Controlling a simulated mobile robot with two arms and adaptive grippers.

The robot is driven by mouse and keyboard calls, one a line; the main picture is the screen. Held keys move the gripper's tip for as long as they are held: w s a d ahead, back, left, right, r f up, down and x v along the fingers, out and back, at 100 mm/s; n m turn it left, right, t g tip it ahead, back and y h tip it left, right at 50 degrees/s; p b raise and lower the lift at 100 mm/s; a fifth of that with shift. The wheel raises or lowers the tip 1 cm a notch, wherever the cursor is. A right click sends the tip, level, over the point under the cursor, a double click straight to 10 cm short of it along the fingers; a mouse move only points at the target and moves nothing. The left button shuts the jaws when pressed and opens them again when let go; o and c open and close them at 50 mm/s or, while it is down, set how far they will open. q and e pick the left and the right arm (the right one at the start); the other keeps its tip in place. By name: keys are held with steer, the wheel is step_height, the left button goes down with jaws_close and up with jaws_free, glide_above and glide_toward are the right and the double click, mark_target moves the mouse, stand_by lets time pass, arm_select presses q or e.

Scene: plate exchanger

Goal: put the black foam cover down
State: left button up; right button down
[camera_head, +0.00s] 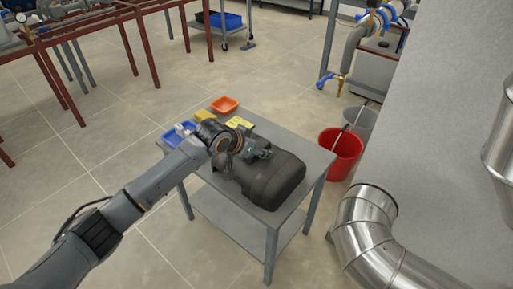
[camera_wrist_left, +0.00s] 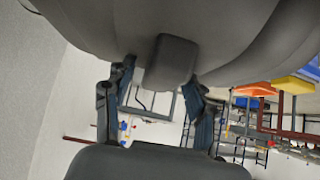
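The black foam cover (camera_head: 270,178) is a bulky, dark, rounded shell over the grey table (camera_head: 312,155). I cannot tell whether its underside touches the tabletop. My left gripper (camera_head: 262,152) is at its upper side, reaching in from the left. In the left wrist view the cover (camera_wrist_left: 245,45) fills the top, and its block-like tab (camera_wrist_left: 172,62) sits between the two fingers of my left gripper (camera_wrist_left: 160,75). The fingers are partly closed and lean in toward the tab; the exact contact is partly hidden. My right gripper is not in view.
An orange tray (camera_head: 225,104), a blue tray (camera_head: 178,134) and yellow items (camera_head: 239,122) lie along the table's far and left edges. A red bucket (camera_head: 341,152) and a grey bucket (camera_head: 361,122) stand to the right. A silver pipe (camera_head: 365,235) is at front right.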

arm_select(q)
steer(key=shift+r, duration=0.1)
steer(key=shift+s+a+r, duration=0.1)
steer(key=shift+a+r, duration=0.05)
steer(key=shift+r, duration=0.1)
steer(key=p+v, duration=0.2)
steer(key=v, duration=0.9)
steer(key=shift+s, duration=0.25)
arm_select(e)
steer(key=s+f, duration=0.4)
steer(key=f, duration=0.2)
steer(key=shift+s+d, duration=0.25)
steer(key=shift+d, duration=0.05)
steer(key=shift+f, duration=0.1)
